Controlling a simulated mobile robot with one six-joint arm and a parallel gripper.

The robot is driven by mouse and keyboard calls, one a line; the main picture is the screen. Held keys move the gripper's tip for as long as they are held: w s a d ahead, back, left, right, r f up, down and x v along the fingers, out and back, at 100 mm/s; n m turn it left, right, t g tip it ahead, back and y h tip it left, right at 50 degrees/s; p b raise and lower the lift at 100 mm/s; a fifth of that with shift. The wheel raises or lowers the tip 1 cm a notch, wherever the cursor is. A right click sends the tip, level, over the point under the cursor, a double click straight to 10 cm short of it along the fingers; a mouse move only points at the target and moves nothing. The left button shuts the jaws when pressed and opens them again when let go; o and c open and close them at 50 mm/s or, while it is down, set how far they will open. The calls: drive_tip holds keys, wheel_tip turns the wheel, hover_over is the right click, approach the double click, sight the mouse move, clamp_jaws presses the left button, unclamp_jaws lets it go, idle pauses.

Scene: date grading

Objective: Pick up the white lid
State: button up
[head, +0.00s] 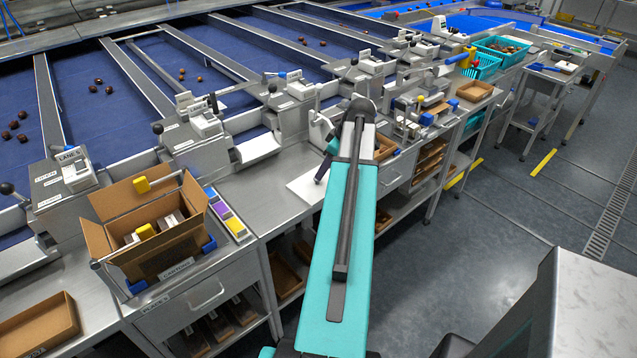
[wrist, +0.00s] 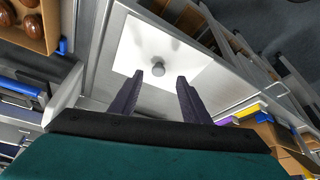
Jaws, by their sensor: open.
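The white lid (wrist: 185,62) is a flat white square with a round grey knob (wrist: 158,69) in its middle. It lies on the grey steel counter in the wrist view, and part of it shows in the head view (head: 303,189), left of my arm. My gripper (wrist: 160,79) is open and empty, its two dark fingers pointing toward the lid with the knob between or just beyond their tips. In the head view a dark finger (head: 322,171) shows above the lid. I cannot tell the exact height of the fingertips over the knob.
An open cardboard carton (head: 150,252) stands left on the counter, beside a purple and yellow strip (head: 228,212). In the wrist view a tan tray (wrist: 47,38) with brown dates is at upper left. Grey machine blocks (head: 200,130) line the counter's back.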

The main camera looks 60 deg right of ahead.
sight(317, 182)
idle(0.3)
drive_tip(key=shift+p+x, duration=0.85)
drive_tip(key=shift+x, duration=0.25)
drive_tip(key=shift+p+x, duration=0.45)
drive_tip(key=shift+x, duration=1)
drive_tip(key=shift+w+d, duration=0.1)
drive_tip(key=shift+c, duration=0.5)
clamp_jaws()
